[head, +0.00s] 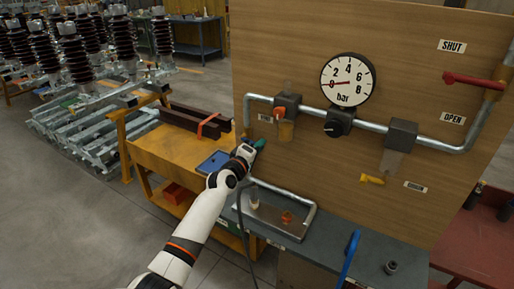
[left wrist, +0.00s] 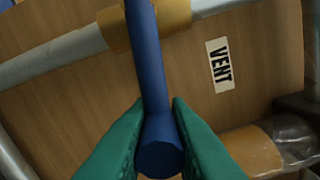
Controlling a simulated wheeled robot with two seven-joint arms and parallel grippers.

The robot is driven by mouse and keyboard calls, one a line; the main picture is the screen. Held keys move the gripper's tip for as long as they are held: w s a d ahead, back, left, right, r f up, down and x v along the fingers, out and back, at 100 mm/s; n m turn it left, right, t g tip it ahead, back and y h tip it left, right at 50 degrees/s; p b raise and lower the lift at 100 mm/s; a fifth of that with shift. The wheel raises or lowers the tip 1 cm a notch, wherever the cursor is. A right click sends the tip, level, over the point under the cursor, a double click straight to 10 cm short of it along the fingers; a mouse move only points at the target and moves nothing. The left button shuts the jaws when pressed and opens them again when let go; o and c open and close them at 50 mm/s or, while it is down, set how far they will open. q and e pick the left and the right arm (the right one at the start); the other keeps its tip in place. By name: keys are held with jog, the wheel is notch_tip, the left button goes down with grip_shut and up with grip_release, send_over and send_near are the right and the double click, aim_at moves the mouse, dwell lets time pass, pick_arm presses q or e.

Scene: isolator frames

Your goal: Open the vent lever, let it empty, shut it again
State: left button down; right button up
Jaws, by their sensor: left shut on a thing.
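My left gripper (head: 258,145) is at the lower left of the wooden panel (head: 300,40). In the left wrist view its green fingers (left wrist: 157,140) are shut on the end of the blue vent lever (left wrist: 150,70). The lever runs up past a brass-coloured fitting (left wrist: 120,28) on a grey pipe, beside the VENT label (left wrist: 219,65). In the head view I cannot make out the lever behind my gripper. The bar gauge (head: 347,80) has its red needle by the 0. My right gripper is not in view.
A red lever (head: 470,80) points left between the SHUT (head: 452,46) and OPEN (head: 453,118) labels. A blue hooked handle (head: 350,258) stands at the front. An orange bench (head: 165,150) is at left.

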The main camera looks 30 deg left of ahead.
pick_arm(q)
jog(key=shift+r+n+p, duration=0.3)
jog(key=shift+r+n, duration=0.3)
jog(key=shift+r, duration=0.05)
jog(key=shift+a+r, duration=0.1)
jog(key=c, duration=1.4)
grip_release()
jog(key=shift+o, duration=0.2)
jog(key=shift+f, duration=0.2)
jog(key=shift+s+f, duration=0.1)
jog(key=shift+s, duration=0.4)
jog(key=s+b, duration=0.1)
jog(key=s, duration=1)
jog(key=shift+a, duration=0.45)
